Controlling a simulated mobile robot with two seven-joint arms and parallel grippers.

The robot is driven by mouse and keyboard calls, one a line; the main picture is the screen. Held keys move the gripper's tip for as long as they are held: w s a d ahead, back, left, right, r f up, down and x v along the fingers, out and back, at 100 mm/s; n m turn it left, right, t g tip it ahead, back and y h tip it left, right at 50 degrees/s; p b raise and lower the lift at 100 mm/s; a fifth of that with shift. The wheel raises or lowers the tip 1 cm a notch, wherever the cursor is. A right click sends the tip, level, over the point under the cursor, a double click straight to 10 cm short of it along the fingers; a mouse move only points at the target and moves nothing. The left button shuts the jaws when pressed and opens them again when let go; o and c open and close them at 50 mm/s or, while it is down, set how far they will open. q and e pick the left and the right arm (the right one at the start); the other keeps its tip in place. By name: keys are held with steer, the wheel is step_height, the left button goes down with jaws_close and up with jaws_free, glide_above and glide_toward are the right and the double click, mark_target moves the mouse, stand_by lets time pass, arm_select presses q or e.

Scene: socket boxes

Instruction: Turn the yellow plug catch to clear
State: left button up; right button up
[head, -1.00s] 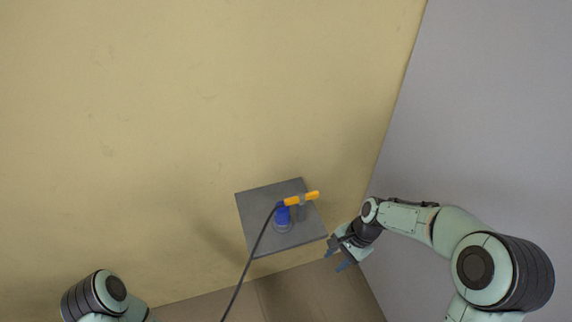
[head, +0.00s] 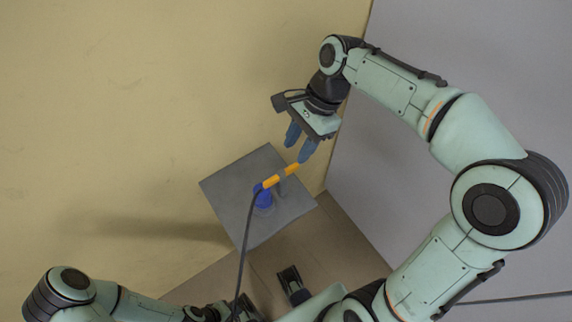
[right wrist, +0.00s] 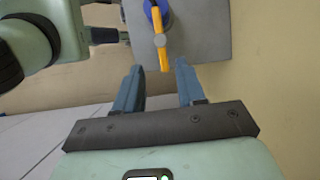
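The yellow catch (head: 281,176) is a bar on a grey pivot at the grey box's face. One end lies over the edge of the blue plug (head: 263,198). In the right wrist view the catch (right wrist: 163,56) points towards my right gripper, its near end close to the gap between the fingertips; contact cannot be told. My right gripper (head: 300,146) is open, with its blue fingers just beyond the catch's outer end. It is also open and empty in the right wrist view (right wrist: 160,67). My left arm is low in the head view; its gripper's opening is unclear.
The grey box (head: 232,190) stands by the yellow wall (head: 130,120), with a grey wall (head: 470,60) to the right. A black cable (head: 242,250) hangs from the plug down past the box. Brown floor (head: 330,240) shows below.

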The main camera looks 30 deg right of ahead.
mark_target(285, 171)
steer(key=b+x, duration=0.1)
steer(key=x, duration=0.6)
steer(key=shift+w+a+f, duration=0.1)
steer(key=shift+f, duration=0.3)
jaws_close()
